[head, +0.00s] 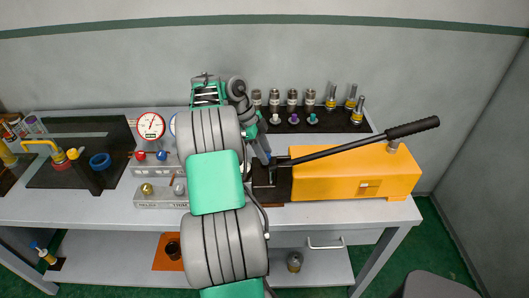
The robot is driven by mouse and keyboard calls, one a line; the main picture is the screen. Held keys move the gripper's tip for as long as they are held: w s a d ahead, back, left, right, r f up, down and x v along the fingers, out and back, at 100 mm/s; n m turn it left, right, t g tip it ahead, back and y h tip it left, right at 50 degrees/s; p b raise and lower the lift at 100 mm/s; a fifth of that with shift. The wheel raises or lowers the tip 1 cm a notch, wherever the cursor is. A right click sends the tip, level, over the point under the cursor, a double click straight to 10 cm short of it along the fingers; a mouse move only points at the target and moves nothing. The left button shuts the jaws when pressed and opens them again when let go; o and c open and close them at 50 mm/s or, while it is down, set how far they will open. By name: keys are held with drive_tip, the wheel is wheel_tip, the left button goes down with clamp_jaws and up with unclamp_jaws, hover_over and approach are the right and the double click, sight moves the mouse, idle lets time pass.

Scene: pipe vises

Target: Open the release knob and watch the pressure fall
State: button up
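A white-faced pressure gauge (151,126) with red markings stands on the left half of the bench; its needle is too small to read. A second gauge (173,125) is mostly hidden by my arm. Below, a grey block (160,202) with small unreadable lettering carries a brass knob (147,189) and a grey knob (178,189). I cannot tell for certain which is the release knob.
A yellow hand pump (340,180) with a long black-handled lever (412,127) fills the right side. Red (141,155) and blue (162,155) knobs sit on an upper manifold. Several fittings stand on a black rack (290,124).

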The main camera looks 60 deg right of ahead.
clamp_jaws()
drive_tip(key=shift+f+n+b, duration=0.1)
drive_tip(key=shift+n+b, duration=0.3)
drive_tip(key=shift+b, duration=0.1)
drive_tip(key=n+h+b, duration=0.1)
drive_tip(key=n+b, duration=0.1)
drive_tip(key=b, duration=0.1)
drive_tip(key=shift+f+n, duration=0.15)
drive_tip(key=shift+n, duration=0.15)
drive_tip(key=n+b, duration=0.2)
drive_tip(key=n+t+h+b, duration=0.1)
drive_tip(key=n+b, duration=0.1)
drive_tip(key=shift+s+a+h, duration=0.1)
drive_tip(key=shift+h, duration=0.2)
drive_tip(key=n+t+b, duration=0.1)
drive_tip(key=n+b, duration=0.1)
drive_tip(key=n, duration=0.1)
drive_tip(key=n+t+b, duration=0.1)
drive_tip(key=n+b, duration=0.1)
drive_tip(key=shift+s+n+h, duration=0.15)
drive_tip(key=shift+n+h, duration=0.25)
drive_tip(key=shift+r+n+t+b, duration=0.25)
drive_tip(key=shift+n+t+b, duration=0.7)
drive_tip(key=shift+n, duration=0.65)
